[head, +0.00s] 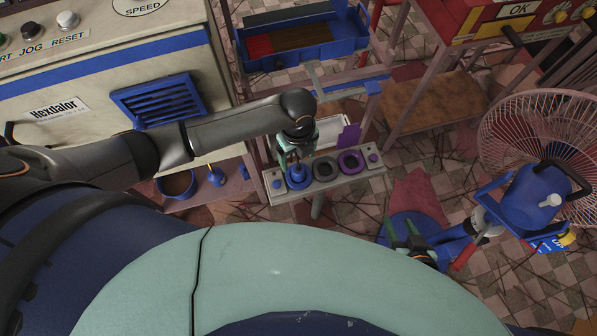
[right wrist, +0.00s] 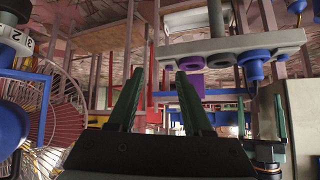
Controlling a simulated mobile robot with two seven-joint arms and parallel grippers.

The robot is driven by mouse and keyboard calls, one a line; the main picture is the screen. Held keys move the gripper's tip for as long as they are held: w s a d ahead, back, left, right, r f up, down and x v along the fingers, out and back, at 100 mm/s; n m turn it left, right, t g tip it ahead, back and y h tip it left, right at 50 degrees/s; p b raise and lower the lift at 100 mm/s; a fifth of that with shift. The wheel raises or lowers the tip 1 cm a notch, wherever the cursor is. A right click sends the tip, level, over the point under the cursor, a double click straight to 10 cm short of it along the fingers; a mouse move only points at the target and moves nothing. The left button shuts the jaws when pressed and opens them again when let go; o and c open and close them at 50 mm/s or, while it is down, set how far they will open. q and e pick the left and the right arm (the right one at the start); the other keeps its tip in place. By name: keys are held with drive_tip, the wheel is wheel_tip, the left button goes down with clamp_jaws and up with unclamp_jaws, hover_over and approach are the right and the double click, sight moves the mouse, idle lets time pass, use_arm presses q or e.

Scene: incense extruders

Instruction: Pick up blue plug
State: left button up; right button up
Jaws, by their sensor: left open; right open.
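The blue plug (head: 299,181) sits at the left end of the row on the grey rack (head: 376,172), beside a dark grey plug (head: 326,169) and a purple plug (head: 351,161). My left gripper (head: 292,159) is open just above the blue plug and partly covers it; I cannot tell whether the fingers touch it. My right gripper (head: 400,230) is open and empty, low and right of the rack. Its spread green fingers (right wrist: 158,75) show in the right wrist view, with the rack (right wrist: 228,48) and purple plug (right wrist: 190,88) beyond to the right.
The beige machine (head: 90,90) stands at left, with a bowl (head: 177,184) on the shelf below. A blue tray (head: 300,40) is behind the rack. A wire fan (head: 545,125) stands at right near my right arm. Wooden shelving (head: 430,100) is behind.

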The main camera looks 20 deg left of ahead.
sight(298, 168)
use_arm(q)
wheel_tip(298, 168, down, 8)
drive_tip(key=shift+f+b, duration=0.1)
drive_tip(key=shift+b, duration=0.7)
clamp_jaws()
